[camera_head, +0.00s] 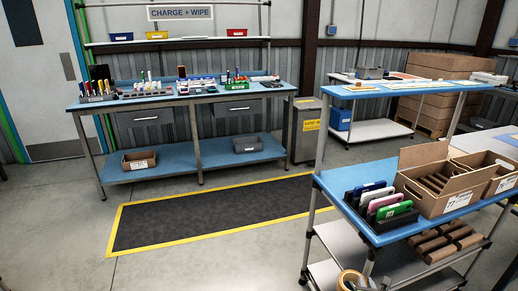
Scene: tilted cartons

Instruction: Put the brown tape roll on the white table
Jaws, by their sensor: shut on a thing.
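The brown tape roll (345,275) shows at the bottom edge, right of centre, partly cut off by the frame. Most of the gripper is outside the frame. The roll appears in front of the near blue cart's lower shelf. A pale, whitish table top (477,142) shows at the right, behind the open cartons and partly hidden by them.
The blue-topped cart (345,178) holds upright phone-like items (385,205) and tilted open cartons (437,185). Brown blocks (440,243) lie on its lower shelf. A blue workbench (200,92) stands behind. The yellow-edged dark mat (210,212) is clear floor.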

